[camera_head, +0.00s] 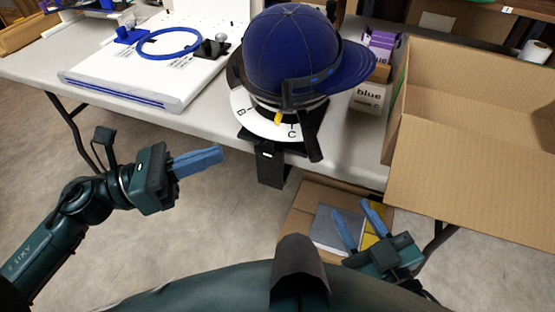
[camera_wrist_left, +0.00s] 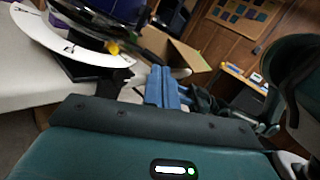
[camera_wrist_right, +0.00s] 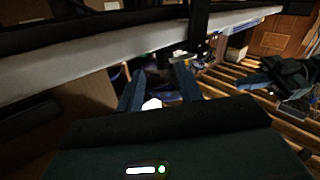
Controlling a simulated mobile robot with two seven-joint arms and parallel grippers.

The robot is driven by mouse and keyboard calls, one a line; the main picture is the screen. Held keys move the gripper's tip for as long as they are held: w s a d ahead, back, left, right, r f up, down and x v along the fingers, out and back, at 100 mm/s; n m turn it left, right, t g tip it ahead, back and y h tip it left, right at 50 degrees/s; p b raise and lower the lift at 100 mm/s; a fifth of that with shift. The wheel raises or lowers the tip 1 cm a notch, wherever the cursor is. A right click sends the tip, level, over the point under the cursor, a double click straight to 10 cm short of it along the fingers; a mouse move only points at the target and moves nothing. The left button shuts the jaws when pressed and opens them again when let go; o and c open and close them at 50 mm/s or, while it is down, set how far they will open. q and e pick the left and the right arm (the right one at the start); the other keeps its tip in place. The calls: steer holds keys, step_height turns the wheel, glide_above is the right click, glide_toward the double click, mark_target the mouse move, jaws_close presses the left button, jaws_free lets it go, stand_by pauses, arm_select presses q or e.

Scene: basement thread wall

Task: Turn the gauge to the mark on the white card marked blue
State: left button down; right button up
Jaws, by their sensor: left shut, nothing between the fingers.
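The gauge is a white ring dial (camera_head: 262,124) at the table's front edge, with the letters B and C visible on it and a yellow pointer (camera_head: 279,118) between them, nearer C. A blue cap (camera_head: 295,52) sits on a black holder above the dial and hides its back. A white card marked blue (camera_head: 369,96) stands to the right, partly behind the cap's brim; its mark is too small to read. My left gripper (camera_head: 218,157) is shut and empty, left of and below the dial. My right gripper (camera_head: 357,213) is open and empty, below the table's front edge.
A white board (camera_head: 150,75) with a blue hoop (camera_head: 168,42) lies on the table at left. A large open cardboard box (camera_head: 470,140) stands at right. A box with books (camera_head: 330,225) sits below the table. Free air lies before the dial.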

arm_select(q)
steer(key=w+d+f+m+g+y+p, duration=0.1)
steer(key=d+m, duration=0.5)
steer(key=d, duration=0.6)
steer(key=shift+w+d+f+g, duration=0.3)
steer(key=shift+w+f+g, duration=0.5)
steer(key=shift+w, duration=0.4)
arm_select(e)
steer(key=shift+d+f+g, duration=0.1)
steer(key=shift+f+g, duration=0.05)
steer(key=shift+g, duration=0.25)
arm_select(q)
steer(key=shift+r, duration=0.15)
